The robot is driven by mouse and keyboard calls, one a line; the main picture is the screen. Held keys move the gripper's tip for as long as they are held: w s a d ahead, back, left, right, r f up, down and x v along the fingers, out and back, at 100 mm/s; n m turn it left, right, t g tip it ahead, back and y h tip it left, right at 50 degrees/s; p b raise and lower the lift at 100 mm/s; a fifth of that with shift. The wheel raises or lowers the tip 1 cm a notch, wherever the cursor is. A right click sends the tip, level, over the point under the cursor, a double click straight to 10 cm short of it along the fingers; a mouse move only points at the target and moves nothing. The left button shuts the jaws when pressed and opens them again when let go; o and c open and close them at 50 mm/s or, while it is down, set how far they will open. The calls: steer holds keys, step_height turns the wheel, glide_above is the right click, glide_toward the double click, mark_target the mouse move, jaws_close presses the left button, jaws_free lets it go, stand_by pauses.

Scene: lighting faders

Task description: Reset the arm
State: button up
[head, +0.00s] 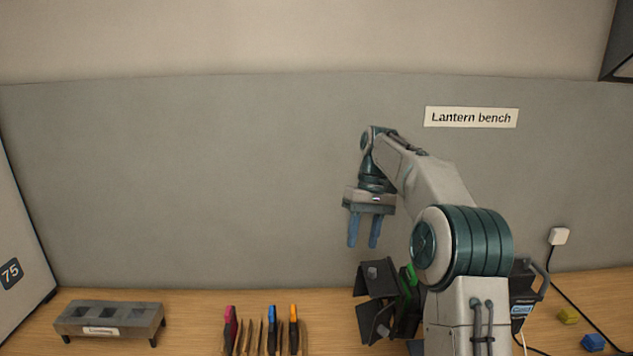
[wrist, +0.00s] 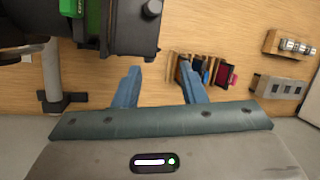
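My gripper (head: 363,246) points down above the wooden bench (head: 195,335), in front of the grey back wall. Its two blue fingers are apart with nothing between them; the wrist view also shows the open fingers (wrist: 160,74). A dark lantern with flaps and a green part (head: 377,300) stands on the bench just below and right of the fingers, apart from them. My arm hides part of it. In the wrist view the lantern's dark body (wrist: 115,28) fills the upper left, near the left finger.
A grey slotted block (head: 110,318) stands at the left. A yellow block (head: 568,315) and blue block (head: 593,342) lie at the right, near a cable. The wrist view shows a wooden holder with cylinders (wrist: 288,46).

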steer(key=s+d+f+m+t+h+b, duration=0.1)
steer(key=s+f, duration=0.4)
steer(key=s, duration=1)
steer(key=s+f+m+t+h+b, duration=0.1)
steer(key=s+f+t+b, duration=0.3)
steer(key=s, duration=1.2)
step_height(320, 180, down, 2)
steer(key=shift+s+d+f+m+t, duration=0.15)
steer(key=shift+d+m+t, duration=0.3)
steer(key=shift+t, duration=0.55)
steer(key=shift+a, duration=0.15)
